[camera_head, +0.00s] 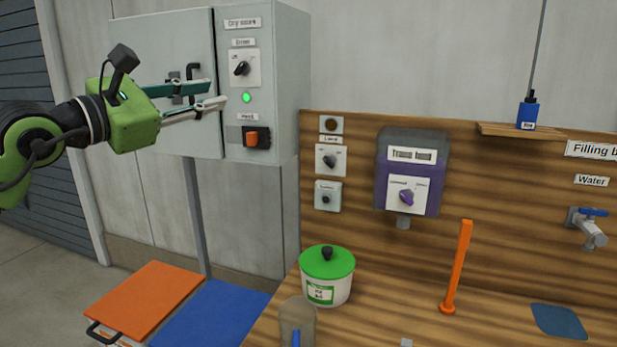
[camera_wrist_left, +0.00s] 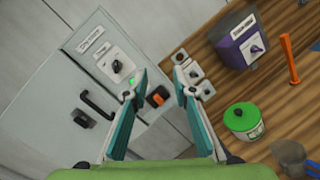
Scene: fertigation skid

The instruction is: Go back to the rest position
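My left gripper (camera_head: 218,95) reaches in from the left in front of the grey dry store cabinet (camera_head: 277,85). Its fingers are spread apart with nothing between them; the left wrist view (camera_wrist_left: 161,82) shows the gap clearly. The cabinet's orange rocker switch (camera_head: 252,139) is just right of and below the fingertips, and in the wrist view it shows through the gap. The green lamp (camera_head: 247,98) on the cabinet is lit. A black rotary knob (camera_head: 241,68) sits above it. My right gripper is not in view.
The cabinet door (camera_head: 165,60) has a black handle behind my fingers. A wooden bench holds a green-lidded tub (camera_head: 327,277), a grey cup (camera_head: 297,318) and an upright orange post (camera_head: 457,268). Orange (camera_head: 145,300) and blue (camera_head: 212,315) lids lie low at left. A purple control box (camera_head: 411,172) hangs on the backboard.

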